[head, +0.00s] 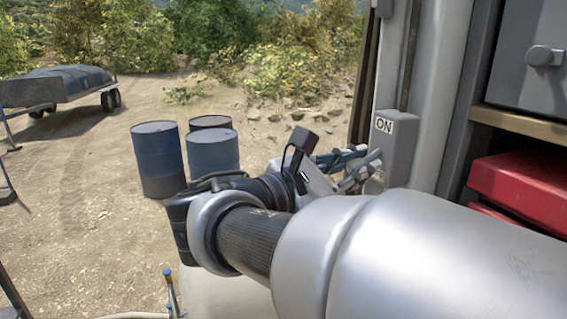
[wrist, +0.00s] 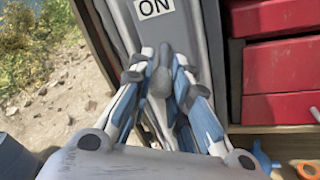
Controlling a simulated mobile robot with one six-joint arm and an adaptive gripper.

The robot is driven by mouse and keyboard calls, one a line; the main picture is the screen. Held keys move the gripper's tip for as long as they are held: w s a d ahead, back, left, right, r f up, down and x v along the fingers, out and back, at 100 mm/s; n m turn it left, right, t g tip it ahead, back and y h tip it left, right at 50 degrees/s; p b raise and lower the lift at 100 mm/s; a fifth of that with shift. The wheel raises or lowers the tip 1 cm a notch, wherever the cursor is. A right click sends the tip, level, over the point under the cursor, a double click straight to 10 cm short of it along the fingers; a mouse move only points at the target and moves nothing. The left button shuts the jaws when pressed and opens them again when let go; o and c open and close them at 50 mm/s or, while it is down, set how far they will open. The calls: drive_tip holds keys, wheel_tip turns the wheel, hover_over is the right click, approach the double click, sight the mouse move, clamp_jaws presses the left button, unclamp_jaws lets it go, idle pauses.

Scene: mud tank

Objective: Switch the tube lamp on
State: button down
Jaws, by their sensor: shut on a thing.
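A grey switch box (head: 396,150) with a white ON label (head: 384,126) is fixed to the pale door post; the label also shows at the top of the wrist view (wrist: 154,8). My gripper (head: 372,165) reaches to the lower front of the box. In the wrist view my gripper (wrist: 159,72) has its blue-and-grey fingers closed around a small grey lever (wrist: 158,84) below the label. The fingertips cover part of the lever, and its exact tilt is hard to tell. I cannot make out the tube lamp in either view.
Red cases (head: 520,190) sit on a shelf right of the post, below a grey cabinet (head: 535,55). A blue item (wrist: 262,155) and an orange one (wrist: 308,170) lie at the lower right. Blue barrels (head: 158,160) and a trailer (head: 62,88) stand outside on open ground.

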sight(354, 161)
drive_tip(key=shift+r, duration=0.1)
drive_tip(key=r+g+y+p, duration=0.1)
drive_tip(key=p, duration=0.3)
drive_tip(key=shift+a+r+m+y, duration=0.2)
drive_tip(key=shift+m+y, duration=0.1)
drive_tip(key=shift+y, duration=0.1)
drive_tip(key=r+g+y+p, duration=0.1)
drive_tip(key=y+p, duration=0.1)
drive_tip(key=p, duration=0.3)
drive_tip(key=shift+r+m, duration=0.2)
drive_tip(key=shift+m, duration=0.1)
drive_tip(key=r+g+y+p, duration=0.1)
drive_tip(key=y+p, duration=0.1)
drive_tip(key=p, duration=0.4)
drive_tip(key=shift+d+r+m+y, duration=0.1)
drive_tip(key=shift+r+m+y, duration=0.05)
drive_tip(key=shift+m+y, duration=0.2)
drive_tip(key=g+y+p, duration=0.1)
drive_tip(key=y+p, duration=0.1)
drive_tip(key=p, duration=0.1)
drive_tip(key=shift+d+r, duration=0.1)
drive_tip(key=shift+r, duration=0.1)
drive_tip(key=shift+f+p, duration=0.1)
drive_tip(key=shift+p, duration=0.2)
drive_tip(key=c, duration=1.5)
unclamp_jaws()
drive_tip(key=shift+o, duration=0.2)
